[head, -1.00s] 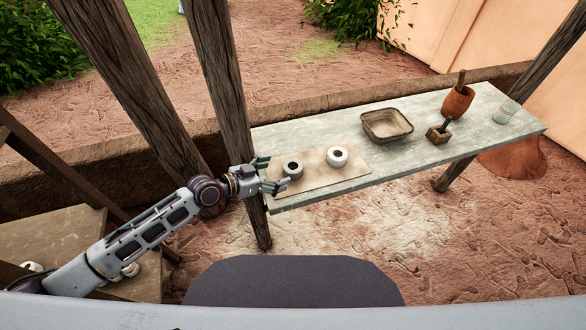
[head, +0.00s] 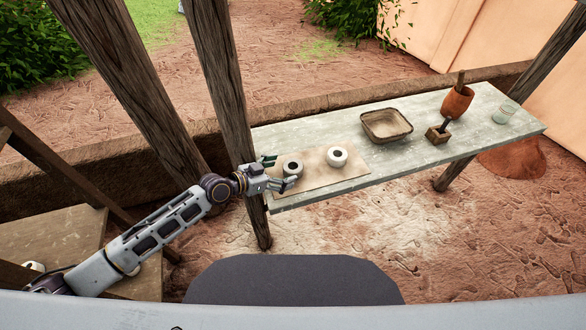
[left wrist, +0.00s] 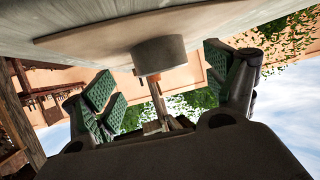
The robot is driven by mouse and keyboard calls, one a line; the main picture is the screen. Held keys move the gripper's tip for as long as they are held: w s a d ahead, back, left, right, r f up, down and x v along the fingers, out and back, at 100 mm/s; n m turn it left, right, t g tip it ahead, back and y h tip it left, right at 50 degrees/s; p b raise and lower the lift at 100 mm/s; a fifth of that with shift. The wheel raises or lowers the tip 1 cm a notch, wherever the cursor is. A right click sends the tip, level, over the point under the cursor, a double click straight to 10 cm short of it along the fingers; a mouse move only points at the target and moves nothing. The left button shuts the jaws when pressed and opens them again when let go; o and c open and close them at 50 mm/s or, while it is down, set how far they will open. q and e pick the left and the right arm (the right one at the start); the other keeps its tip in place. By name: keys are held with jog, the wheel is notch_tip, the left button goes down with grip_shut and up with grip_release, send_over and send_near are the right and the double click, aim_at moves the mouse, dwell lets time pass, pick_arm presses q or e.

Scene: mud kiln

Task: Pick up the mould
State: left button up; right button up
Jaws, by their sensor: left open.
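Two short round pieces with dark holes in their tops stand on a tan mat (head: 320,182) at the table's left end. The nearer, grey one (head: 292,174) looks like the mould; the paler, white one (head: 337,160) stands to its right. My left gripper (head: 280,172) is open at the grey piece, one finger on its far side and one on its near side. In the left wrist view the picture is upside down, and the grey piece (left wrist: 160,55) shows between and beyond the spread green-padded fingers (left wrist: 165,75). My right gripper is not in view.
The table (head: 400,160) also carries a shallow brown tray (head: 387,135), a small wooden box (head: 437,137) with a dark handle, a clay pot (head: 457,103) and a pale glass (head: 503,113). A wooden post (head: 222,80) stands close beside my left wrist.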

aim_at(287, 169)
pick_arm(q)
jog(key=shift+p+x, duration=0.3)
jog(key=shift+x, duration=1.55)
jog(key=shift+a, duration=0.1)
jog(key=c, duration=1.2)
jog(key=shift+r, duration=5)
